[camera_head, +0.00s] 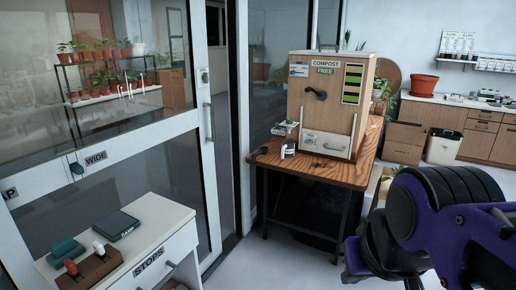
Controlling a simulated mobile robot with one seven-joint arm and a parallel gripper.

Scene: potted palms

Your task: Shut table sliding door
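A wooden box labelled COMPOST FREE (325,88) stands on a brown wooden table (345,171). A black knob shows on its front, and a pale panel (325,140) with a small handle sits low on it. I cannot tell whether this panel is open or shut. At the left is a large glass door (150,155) in a white frame, with an upright handle (209,121) near its right edge. A dark strip lies to the right of that frame. My purple and black arm fills the lower right, apart from the box; I cannot make out my gripper's fingers.
A white drawer cabinet labelled STOPS (150,262) stands at front left, with small blocks on top. Potted plants (100,85) show on a rack behind the glass. Counters, a white bin (443,147) and boxes stand at the back right. Grey floor shows between cabinet and table.

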